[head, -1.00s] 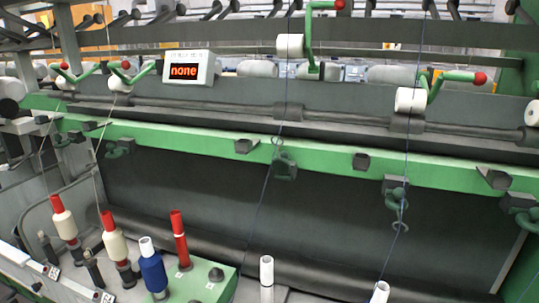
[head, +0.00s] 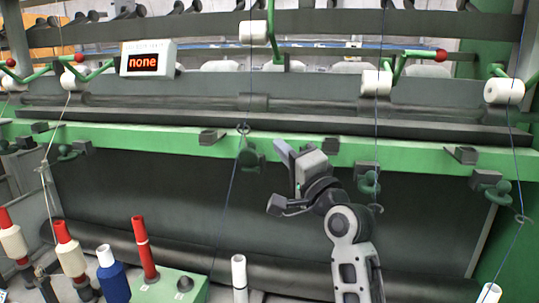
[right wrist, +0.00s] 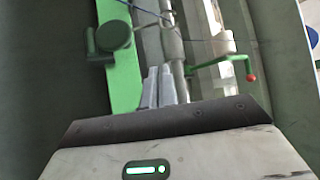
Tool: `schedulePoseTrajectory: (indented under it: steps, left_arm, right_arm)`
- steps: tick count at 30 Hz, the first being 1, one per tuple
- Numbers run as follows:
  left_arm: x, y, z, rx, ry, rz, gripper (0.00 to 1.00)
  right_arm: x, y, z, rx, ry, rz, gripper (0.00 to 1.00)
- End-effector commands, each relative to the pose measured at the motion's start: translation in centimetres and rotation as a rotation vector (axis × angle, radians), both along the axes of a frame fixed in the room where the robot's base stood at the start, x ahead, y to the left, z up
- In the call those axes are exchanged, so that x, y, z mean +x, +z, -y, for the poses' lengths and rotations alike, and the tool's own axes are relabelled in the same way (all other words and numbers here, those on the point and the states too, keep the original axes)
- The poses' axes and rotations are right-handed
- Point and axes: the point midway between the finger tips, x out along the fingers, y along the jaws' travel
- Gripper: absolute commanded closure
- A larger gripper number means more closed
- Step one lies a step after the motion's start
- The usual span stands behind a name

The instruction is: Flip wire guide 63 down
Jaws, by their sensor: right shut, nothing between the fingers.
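A green wire guide (head: 250,156) hangs under the green rail. Its ring (head: 243,128) is turned up against the rail, and a dark blue thread runs by it. I can read no number on it. My right gripper (head: 283,152) is just right of this guide, apart from it, with its fingers shut and empty. In the right wrist view the closed fingers (right wrist: 158,87) point at the green rail, with a round green guide knob (right wrist: 114,36) ahead on the left. My left gripper is not in view.
Neighbouring guides (head: 368,184) and (head: 490,185) have their rings hanging down. The green rail (head: 420,152) runs across with dark blocks on it. Red-tipped levers and white rollers (head: 377,83) are above. Bobbins (head: 112,275) stand below. A display (head: 148,60) reads "none".

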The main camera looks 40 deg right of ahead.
Motion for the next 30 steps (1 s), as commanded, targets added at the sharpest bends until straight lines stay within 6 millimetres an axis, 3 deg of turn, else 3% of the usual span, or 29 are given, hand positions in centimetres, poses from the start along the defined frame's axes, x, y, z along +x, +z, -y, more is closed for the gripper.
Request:
schedulePoseTrajectory:
  steps: [14,21,30]
  left_arm:
    - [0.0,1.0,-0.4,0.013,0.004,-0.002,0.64]
    - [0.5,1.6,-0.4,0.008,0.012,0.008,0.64]
    - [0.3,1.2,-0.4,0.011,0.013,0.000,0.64]
  right_arm:
    - [8.7,3.0,1.0,-0.006,-0.001,-0.004,1.00]
    - [7.0,1.4,-1.7,-0.005,0.000,-0.006,1.00]
    - [6.6,1.0,-2.3,-0.007,-0.002,-0.005,1.00]
